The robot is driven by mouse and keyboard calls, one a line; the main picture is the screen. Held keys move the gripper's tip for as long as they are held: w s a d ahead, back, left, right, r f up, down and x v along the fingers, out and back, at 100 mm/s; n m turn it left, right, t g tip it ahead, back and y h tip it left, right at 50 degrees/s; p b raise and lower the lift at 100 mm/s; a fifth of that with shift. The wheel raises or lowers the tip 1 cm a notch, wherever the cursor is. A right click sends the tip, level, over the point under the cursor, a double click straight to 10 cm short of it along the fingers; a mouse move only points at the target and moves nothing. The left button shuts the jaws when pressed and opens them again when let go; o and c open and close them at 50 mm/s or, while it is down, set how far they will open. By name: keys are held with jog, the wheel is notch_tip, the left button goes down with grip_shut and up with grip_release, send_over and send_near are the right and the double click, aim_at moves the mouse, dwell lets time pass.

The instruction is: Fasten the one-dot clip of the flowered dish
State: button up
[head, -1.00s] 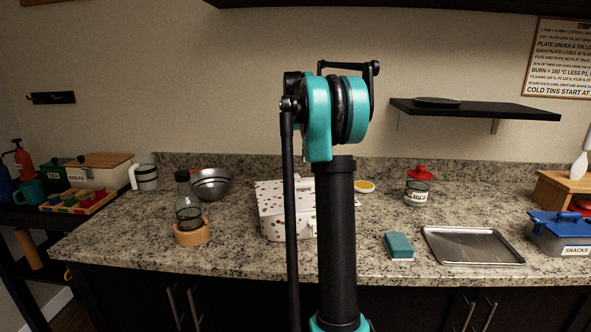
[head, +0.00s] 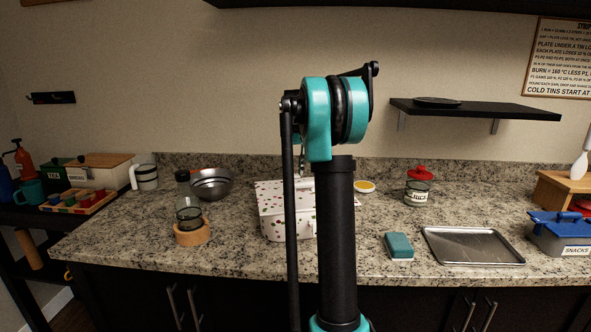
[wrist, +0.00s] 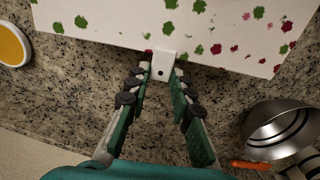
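The flowered dish (head: 272,225) is a white box with green and red flower marks, standing on the counter partly behind my arm. In the wrist view its flowered top (wrist: 215,25) fills the upper part. A white clip (wrist: 163,66) with one dark dot sticks out from the dish's near edge in that view. My gripper (wrist: 162,66) is open, with one finger on each side of this clip. I cannot tell whether the fingers touch it, or whether the clip is latched. In the head view my arm hides the gripper.
A metal bowl (head: 211,184) and a glass bottle in a wooden ring (head: 192,233) stand left of the dish. A small yellow-topped dish (head: 364,186) is behind right. A teal sponge (head: 399,246), metal tray (head: 472,247) and rice jar (head: 418,186) lie right, with bare counter between.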

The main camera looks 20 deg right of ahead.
aim_at(296, 175)
grip_shut()
jog(key=shift+s, duration=0.15)
jog(key=o, duration=0.8)
grip_release()
jog(key=shift+o, duration=0.2)
jog(key=shift+r, duration=0.1)
notch_tip(296, 175, up, 12)
jog(key=shift+s, duration=0.25)
jog(key=shift+a, duration=0.1)
